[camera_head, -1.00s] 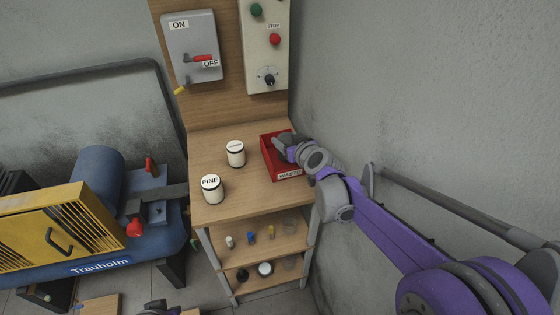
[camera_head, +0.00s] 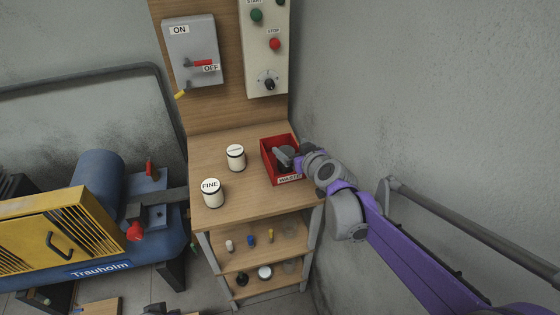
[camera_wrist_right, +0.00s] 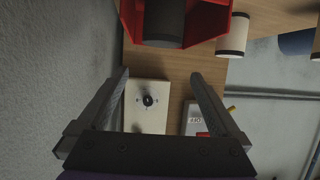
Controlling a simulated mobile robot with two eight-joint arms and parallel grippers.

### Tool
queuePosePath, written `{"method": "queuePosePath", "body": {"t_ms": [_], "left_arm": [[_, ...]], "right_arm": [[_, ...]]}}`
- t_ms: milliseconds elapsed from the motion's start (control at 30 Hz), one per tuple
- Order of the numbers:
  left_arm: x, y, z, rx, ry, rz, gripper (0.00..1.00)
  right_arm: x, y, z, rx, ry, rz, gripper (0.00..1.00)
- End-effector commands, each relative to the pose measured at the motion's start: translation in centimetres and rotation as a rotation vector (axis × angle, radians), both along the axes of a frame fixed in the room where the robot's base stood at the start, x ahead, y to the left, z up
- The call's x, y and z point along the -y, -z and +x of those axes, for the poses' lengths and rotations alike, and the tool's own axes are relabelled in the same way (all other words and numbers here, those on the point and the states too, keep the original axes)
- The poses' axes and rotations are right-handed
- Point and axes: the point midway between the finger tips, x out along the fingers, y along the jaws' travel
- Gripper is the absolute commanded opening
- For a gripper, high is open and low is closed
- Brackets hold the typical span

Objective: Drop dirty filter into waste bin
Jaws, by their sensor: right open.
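The red waste bin (camera_head: 266,160) stands on the wooden bench top at its right side. A dark grey cylinder, which looks like the dirty filter (camera_head: 286,153), is inside the bin. In the wrist view the bin (camera_wrist_right: 128,18) is at the top edge, and the filter (camera_wrist_right: 165,22) shows within its walls, partly cut off. My right gripper (camera_head: 290,162) is at the bin's right side, partly covering it. Its fingers (camera_wrist_right: 160,78) are wide apart with nothing between them. A dark part at the bottom edge of the head view may be my left gripper (camera_head: 155,309).
A white FINE filter (camera_head: 213,194) and another white filter (camera_head: 236,158) stand left of the bin. A switch box (camera_head: 193,50) and control panel (camera_head: 264,50) are on the back board. Small parts stand on the lower shelf (camera_head: 262,262). A wall is close on the right.

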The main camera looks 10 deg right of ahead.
Motion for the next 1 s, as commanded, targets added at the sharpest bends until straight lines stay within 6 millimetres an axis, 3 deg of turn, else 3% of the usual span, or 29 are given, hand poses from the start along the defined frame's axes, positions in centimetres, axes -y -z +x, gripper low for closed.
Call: {"method": "queuePosePath", "body": {"t_ms": [100, 300, 867, 1000], "left_arm": [[0.0, -0.4, 0.1, 0.001, 0.0, 0.0, 0.0], [0.0, -0.7, 0.1, 0.002, 0.0, 0.0, 0.0], [0.0, -0.8, 0.1, 0.003, 0.0, 0.0, 0.0], [0.0, -1.3, 0.2, 0.005, 0.0, 0.0, 0.0]], "right_arm": [[0.4, -1.1, -2.3, 0.0, 0.001, 0.001, 1.0], [0.9, -2.1, -4.8, 0.0, 0.001, 0.0, 1.0], [1.0, -2.4, -5.7, 0.0, 0.0, 0.0, 1.0], [-0.1, -2.4, -7.4, -0.041, -0.024, 0.008, 1.0]]}}
